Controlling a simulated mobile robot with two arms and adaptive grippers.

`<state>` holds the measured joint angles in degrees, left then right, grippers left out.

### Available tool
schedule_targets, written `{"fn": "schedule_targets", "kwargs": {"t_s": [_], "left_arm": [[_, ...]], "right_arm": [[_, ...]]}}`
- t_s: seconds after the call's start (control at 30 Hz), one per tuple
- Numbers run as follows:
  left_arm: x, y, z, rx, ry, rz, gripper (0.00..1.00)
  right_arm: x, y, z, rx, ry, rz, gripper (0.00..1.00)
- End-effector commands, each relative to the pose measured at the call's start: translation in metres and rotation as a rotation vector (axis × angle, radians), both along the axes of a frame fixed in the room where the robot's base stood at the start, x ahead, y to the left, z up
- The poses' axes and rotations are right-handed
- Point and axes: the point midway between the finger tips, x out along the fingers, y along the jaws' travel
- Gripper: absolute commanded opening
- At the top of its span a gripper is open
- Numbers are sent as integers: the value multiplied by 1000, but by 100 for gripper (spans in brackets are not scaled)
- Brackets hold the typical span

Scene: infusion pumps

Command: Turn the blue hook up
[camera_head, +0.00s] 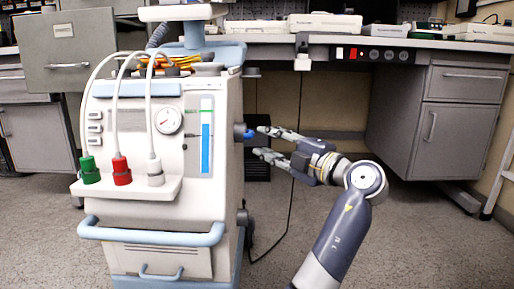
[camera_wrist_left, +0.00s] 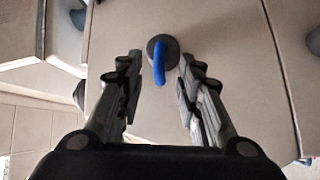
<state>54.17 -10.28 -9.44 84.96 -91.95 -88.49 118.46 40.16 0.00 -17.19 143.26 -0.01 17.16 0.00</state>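The blue hook (camera_head: 248,134) is on a dark round mount on the right side of the white medical machine (camera_head: 225,150). In the left wrist view the blue hook (camera_wrist_left: 160,65) is a short curved piece, extending from its dark disc toward the bottom of the picture. My left gripper (camera_head: 261,141) is open, close to the machine's side, with its fingers pointing at the hook. In the wrist view the hook shows between the two spread fingers, with a gap on each side and no visible contact. My right gripper is not in view.
The machine carries green, red and white connectors (camera_head: 121,170) with pale hoses, and a light blue front handle (camera_head: 150,234). A grey drawer cabinet (camera_head: 455,120) and a workbench stand behind. A thin dark cable (camera_head: 292,200) hangs behind my gripper. Floor to the right is open.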

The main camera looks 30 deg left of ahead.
Motion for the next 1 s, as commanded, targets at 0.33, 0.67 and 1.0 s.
{"fn": "schedule_targets", "kwargs": {"t_s": [0.33, 0.67, 1.0], "left_arm": [[10, 42, 2, 1, 1, 1, 33], [11, 45, 3, 0, 2, -1, 31], [11, 44, 3, 0, 3, -1, 0]], "right_arm": [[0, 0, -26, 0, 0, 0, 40], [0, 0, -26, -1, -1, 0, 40], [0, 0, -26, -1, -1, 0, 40]]}}
